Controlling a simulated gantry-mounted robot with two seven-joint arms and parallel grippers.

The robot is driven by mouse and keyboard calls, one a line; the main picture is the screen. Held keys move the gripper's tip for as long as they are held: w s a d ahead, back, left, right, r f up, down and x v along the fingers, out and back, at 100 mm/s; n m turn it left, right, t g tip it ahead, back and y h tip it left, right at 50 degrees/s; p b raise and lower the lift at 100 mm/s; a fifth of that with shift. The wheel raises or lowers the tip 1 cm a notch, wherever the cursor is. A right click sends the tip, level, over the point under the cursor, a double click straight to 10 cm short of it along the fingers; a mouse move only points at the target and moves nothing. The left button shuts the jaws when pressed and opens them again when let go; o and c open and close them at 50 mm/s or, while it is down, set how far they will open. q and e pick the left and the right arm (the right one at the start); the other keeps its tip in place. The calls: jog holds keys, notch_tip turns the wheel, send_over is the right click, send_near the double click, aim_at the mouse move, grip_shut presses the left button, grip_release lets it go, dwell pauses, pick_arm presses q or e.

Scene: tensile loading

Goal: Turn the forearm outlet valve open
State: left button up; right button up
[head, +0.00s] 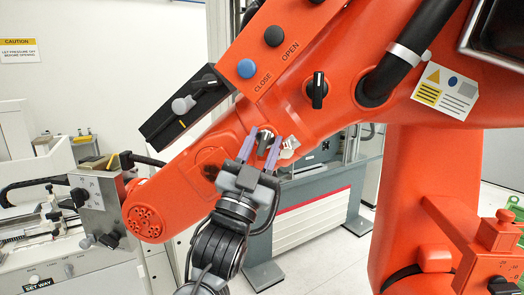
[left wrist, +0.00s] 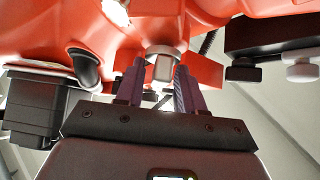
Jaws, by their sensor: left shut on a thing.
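My left gripper (head: 260,152) comes up from below in the head view, its two purple-grey fingers on either side of a small valve (head: 265,137) on the underside of the large orange arm. The jaws are shut on the valve's handle, and the fingers hide part of it. The handle's exact angle is hard to tell. My right gripper is not in view.
The orange arm (head: 330,45) carries OPEN and CLOSE buttons, a black rotary knob (head: 318,90) and a black hose (head: 400,60). A black bar with a grey knob (head: 183,105) lies left of the gripper. A grey cabinet (head: 320,190) stands behind. A metal bracket (head: 97,205) is at left.

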pick_arm(q)
jog(key=shift+n+t+y, duration=0.7)
jog(key=shift+n+y, duration=0.5)
jog(key=shift+n, duration=0.2)
jog(key=o, duration=0.7)
jog(key=shift+c, duration=0.2)
jog(key=b+v, duration=0.2)
jog(key=v, duration=0.9)
